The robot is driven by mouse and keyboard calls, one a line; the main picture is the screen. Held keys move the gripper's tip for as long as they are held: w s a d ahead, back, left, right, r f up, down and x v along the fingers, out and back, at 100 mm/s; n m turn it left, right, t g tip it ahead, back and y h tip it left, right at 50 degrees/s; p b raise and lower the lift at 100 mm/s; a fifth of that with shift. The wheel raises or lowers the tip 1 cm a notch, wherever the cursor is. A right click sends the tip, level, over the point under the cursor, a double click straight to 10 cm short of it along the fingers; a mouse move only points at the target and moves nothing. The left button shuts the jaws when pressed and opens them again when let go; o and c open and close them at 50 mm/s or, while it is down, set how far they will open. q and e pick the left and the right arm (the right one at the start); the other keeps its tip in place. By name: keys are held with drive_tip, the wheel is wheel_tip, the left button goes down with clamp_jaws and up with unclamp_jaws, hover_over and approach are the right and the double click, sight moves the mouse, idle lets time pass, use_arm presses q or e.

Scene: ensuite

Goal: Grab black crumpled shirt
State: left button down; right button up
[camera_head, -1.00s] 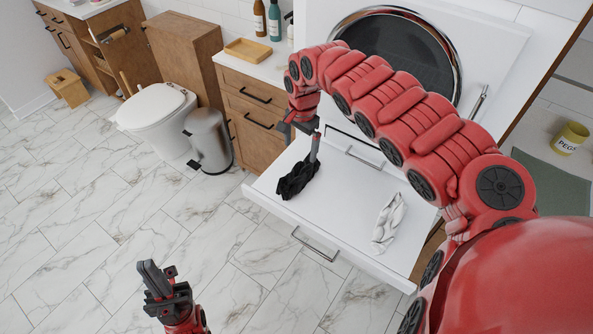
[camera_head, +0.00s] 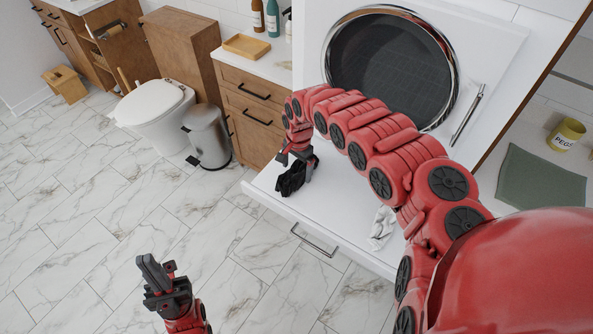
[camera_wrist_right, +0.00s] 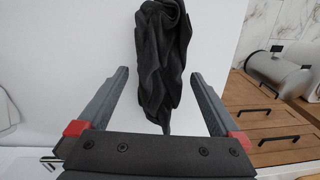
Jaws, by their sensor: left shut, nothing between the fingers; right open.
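The black crumpled shirt (camera_head: 291,180) lies on the left part of the white pulled-out shelf (camera_head: 335,200) under the round-windowed machine. In the right wrist view the shirt (camera_wrist_right: 162,62) is a dark, long, folded heap, its near end between the fingers. My right gripper (camera_wrist_right: 157,95) is open with one finger on each side of that near end. In the head view my right gripper (camera_head: 297,161) is just over the shirt and covers part of it. My left gripper (camera_head: 157,272) is shut and empty over the marble floor, far from the shirt.
A white crumpled cloth (camera_head: 382,229) lies on the shelf to the right, partly behind my right arm. A grey trash bin (camera_head: 208,137) and wooden drawers (camera_head: 252,108) stand left of the shelf. The marble floor in front is clear.

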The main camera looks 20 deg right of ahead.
drive_tip(key=shift+f, duration=1.4)
drive_tip(key=c, duration=1.3)
